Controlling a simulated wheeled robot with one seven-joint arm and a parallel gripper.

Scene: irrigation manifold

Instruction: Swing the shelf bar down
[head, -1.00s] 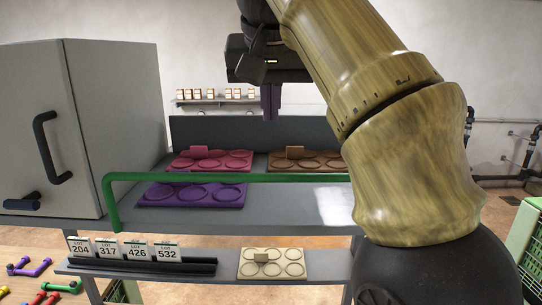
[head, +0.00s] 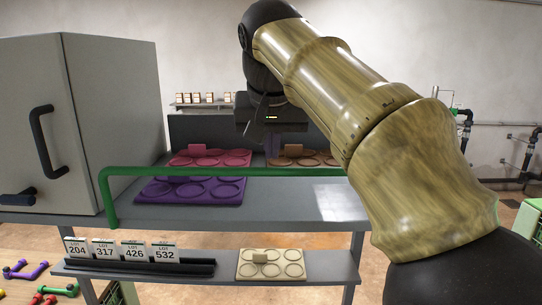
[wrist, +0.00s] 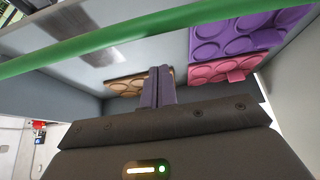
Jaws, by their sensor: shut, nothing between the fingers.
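The green shelf bar (head: 230,172) runs level across the front of the upper shelf, with a bent end going down at its left. It crosses the top of the wrist view at a slant (wrist: 140,38). My gripper (head: 272,148) is above the bar in the head view, in front of the grey back panel. Its purple-grey fingers are shut together and empty in the wrist view (wrist: 158,84). They show apart from the bar there. The bar's right end is hidden behind my arm in the head view.
Pink (head: 215,158), brown (head: 300,158) and purple (head: 190,190) trays lie on the upper shelf (head: 290,210). A beige tray (head: 270,265) and lot cards (head: 133,252) are on the lower shelf. A grey cabinet (head: 105,120) stands left.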

